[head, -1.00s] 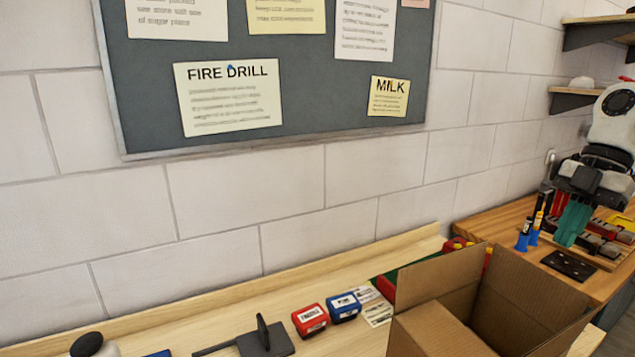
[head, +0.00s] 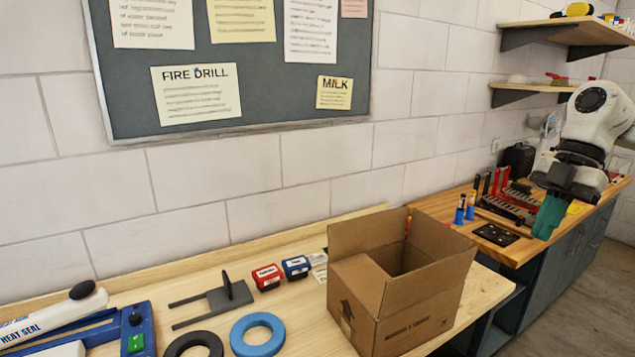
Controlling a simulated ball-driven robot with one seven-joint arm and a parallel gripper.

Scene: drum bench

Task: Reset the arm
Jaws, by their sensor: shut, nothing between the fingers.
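My gripper (head: 549,216) is at the right of the head view, at the end of my white arm. Its two green fingers point down and are together, with nothing seen between them. It hangs by the front edge of the wooden bench (head: 468,245), to the right of the black plate (head: 495,234). Whether the fingertips touch the bench cannot be told.
An open cardboard box (head: 405,310) stands on the near table, with red (head: 266,277) and blue (head: 295,267) small boxes beside it. Blue (head: 257,334) and black tape rings and a heat sealer (head: 60,320) lie left. A tool rack (head: 505,200) and shelves (head: 560,40) are at the right.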

